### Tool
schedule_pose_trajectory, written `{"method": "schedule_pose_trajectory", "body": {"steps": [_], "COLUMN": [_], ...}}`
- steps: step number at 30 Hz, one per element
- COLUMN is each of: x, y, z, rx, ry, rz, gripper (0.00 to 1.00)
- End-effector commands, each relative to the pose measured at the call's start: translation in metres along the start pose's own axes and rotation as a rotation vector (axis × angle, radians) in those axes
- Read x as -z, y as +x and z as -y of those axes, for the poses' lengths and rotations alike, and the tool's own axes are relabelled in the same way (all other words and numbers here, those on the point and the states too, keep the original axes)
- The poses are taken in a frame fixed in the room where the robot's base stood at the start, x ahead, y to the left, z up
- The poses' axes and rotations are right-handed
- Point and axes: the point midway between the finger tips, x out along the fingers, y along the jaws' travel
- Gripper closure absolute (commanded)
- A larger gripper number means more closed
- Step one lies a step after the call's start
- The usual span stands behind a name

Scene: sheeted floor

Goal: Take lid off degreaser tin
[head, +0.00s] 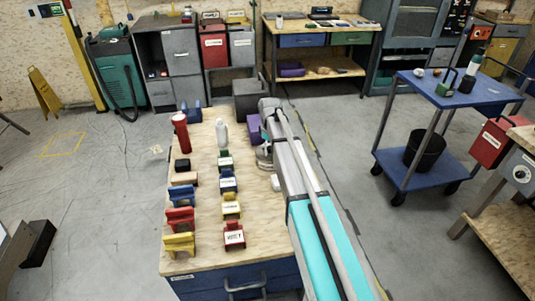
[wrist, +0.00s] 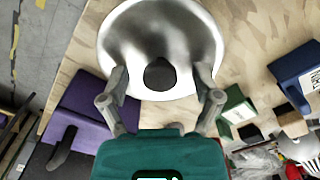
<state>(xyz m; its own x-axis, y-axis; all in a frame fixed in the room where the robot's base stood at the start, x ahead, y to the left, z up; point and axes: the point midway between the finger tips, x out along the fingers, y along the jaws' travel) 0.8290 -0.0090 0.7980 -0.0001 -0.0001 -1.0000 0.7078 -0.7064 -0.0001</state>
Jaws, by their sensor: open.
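In the wrist view a round, shiny metal lid (wrist: 205,35) with a black knob (wrist: 160,75) fills the upper middle. I take it for the degreaser tin's lid; the tin's body is hidden beneath it and no label shows. My gripper (wrist: 161,78) is open above the lid, with one finger on each side of the knob and clear gaps between. The fingertips overlap the lid's near part in the picture; I cannot tell whether they touch it. In the head view a small part of the metal tin (head: 263,153) shows beside my arm, which hides the rest.
The wooden bench top (head: 205,235) holds rows of small coloured bins, a red flashlight-like cylinder (head: 181,132) and a white bottle (head: 222,133). A purple bin (wrist: 95,115) lies left of the lid and a green bin (wrist: 237,108) to its right, both close to my gripper.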

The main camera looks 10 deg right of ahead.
Motion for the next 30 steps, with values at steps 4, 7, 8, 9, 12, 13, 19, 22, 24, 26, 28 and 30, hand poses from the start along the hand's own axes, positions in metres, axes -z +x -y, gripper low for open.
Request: {"method": "schedule_pose_trajectory", "body": {"steps": [4,7,8,9,12,13,19,22,24,26,28,30], "x": [-0.0001,-0.0002,-0.0002,-0.0002,-0.0002,-0.0002,-0.0003,-0.0004,-0.0004,-0.0004,-0.0004,-0.0004], "y": [0.0000,0.0000,0.0000,0.0000,0.0000,0.0000,0.0000,0.0000,0.0000,0.0000,-0.0001,-0.0007], "z": [-0.0001,-0.0002,-0.0002,-0.0002,-0.0002,-0.0002,-0.0003,-0.0003,-0.0004,-0.0004,-0.0004,-0.0005], "rx": [0.000,0.000,0.000,0.000,0.000,0.000,0.000,0.000,0.000,0.000,0.000,0.000], "ry": [0.000,0.000,0.000,0.000,0.000,0.000,0.001,0.001,0.001,0.001,0.001,0.001], "rz": [0.000,0.000,0.000,0.000,0.000,0.000,0.000,0.000,0.000,0.000,0.000,0.000], "gripper": [0.19,0.19,0.22,0.30,0.48,0.54,0.91,0.97,0.97,0.97,0.97,0.97]}}
